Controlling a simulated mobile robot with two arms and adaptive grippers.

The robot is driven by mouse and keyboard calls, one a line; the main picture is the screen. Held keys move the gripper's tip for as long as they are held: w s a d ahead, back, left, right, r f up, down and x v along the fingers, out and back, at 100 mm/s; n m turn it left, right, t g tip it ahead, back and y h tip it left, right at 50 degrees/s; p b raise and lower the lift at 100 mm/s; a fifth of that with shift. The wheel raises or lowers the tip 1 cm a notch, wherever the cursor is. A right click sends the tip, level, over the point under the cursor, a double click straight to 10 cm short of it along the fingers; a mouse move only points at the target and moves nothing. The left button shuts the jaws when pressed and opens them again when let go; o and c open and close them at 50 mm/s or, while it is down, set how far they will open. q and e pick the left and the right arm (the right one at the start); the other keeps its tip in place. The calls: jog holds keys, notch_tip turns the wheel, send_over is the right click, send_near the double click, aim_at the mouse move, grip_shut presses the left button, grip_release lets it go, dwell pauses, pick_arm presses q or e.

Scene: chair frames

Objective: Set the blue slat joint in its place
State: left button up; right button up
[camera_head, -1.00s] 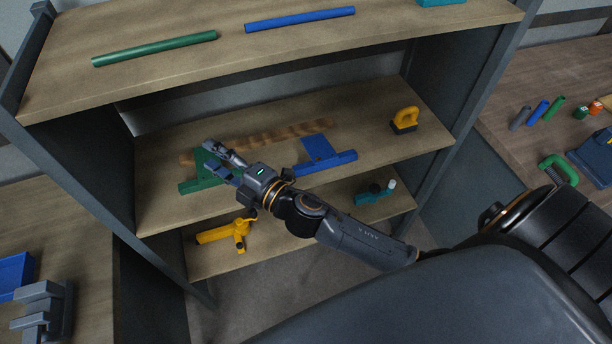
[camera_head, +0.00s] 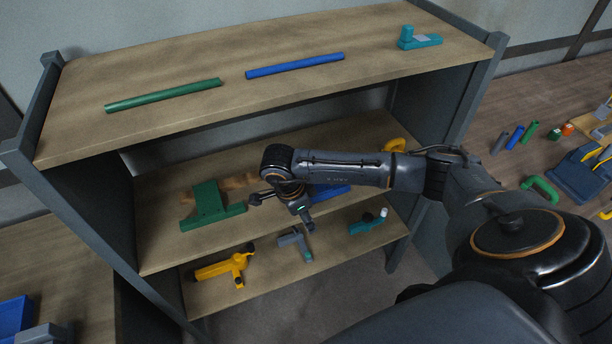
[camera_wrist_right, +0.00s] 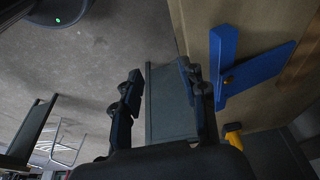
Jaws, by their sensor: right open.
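The blue slat joint (camera_head: 332,191) lies on the middle shelf, partly hidden behind my right arm in the head view. It shows more fully in the right wrist view (camera_wrist_right: 252,68), as a flat plate with a raised bar along one side. My right gripper (camera_head: 283,216) is in front of the middle shelf, to the left of the blue joint. In the right wrist view its fingers (camera_wrist_right: 160,75) are apart with nothing held between them, and the blue joint is right of them, not touched. My left gripper is not in view.
A green slat joint (camera_head: 207,204) lies left on the middle shelf (camera_head: 165,240). The lower shelf holds a yellow tool (camera_head: 228,267), a grey tool (camera_head: 293,240) and a teal tool (camera_head: 368,222). Green (camera_head: 163,95) and blue (camera_head: 295,65) bars lie on top.

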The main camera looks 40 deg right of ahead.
jog(key=shift+h, duration=0.3)
jog(key=w+d+b, duration=0.1)
jog(key=w, duration=0.1)
jog(key=w+b, duration=0.1)
jog(key=w, duration=0.2)
jog(key=w+d+b, duration=0.1)
jog(key=w+b, duration=0.1)
jog(key=shift+w+d, duration=0.15)
jog(key=shift+d, duration=0.2)
jog(key=f+b, duration=0.2)
jog(key=f, duration=0.1)
jog(key=shift+w+f, duration=0.1)
jog(key=shift+w, duration=0.2)
jog(key=shift+d+r, duration=0.1)
jog(key=shift+r, duration=0.2)
jog(key=c, duration=0.3)
grip_shut()
